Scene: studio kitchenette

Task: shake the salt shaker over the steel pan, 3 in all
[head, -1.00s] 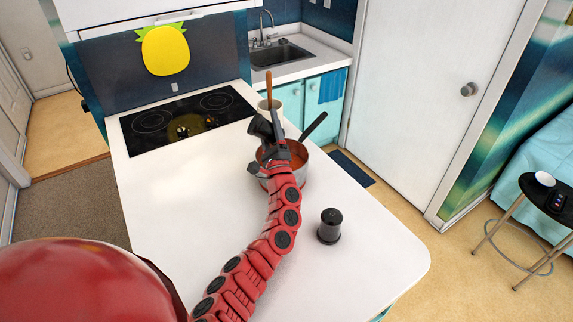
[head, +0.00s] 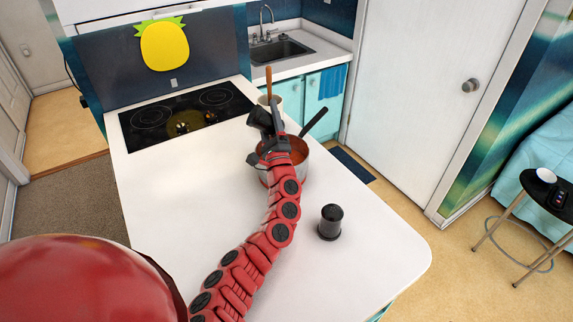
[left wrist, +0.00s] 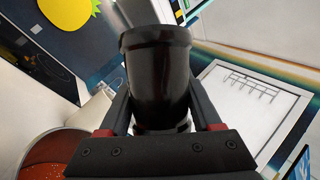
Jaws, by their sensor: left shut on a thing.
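The salt shaker (head: 260,118) is a dark, glossy cylinder, tilted in my left gripper (head: 268,138). The left wrist view shows it large (left wrist: 160,80), with a finger on each side and its lower end hidden by the gripper. The steel pan (head: 302,172) stands on the white counter with red-orange sauce in it and a black handle pointing up right. My left gripper is shut on the shaker above the pan's left side and hides part of the pan. The sauce also shows at lower left in the left wrist view (left wrist: 48,158). My right gripper is out of view.
A second dark shaker (head: 330,222) stands upright on the counter, right of my arm. A light crock (head: 268,99) with a wooden utensil is just behind the gripper. The black cooktop (head: 185,118) is at back left. The counter's left part is clear.

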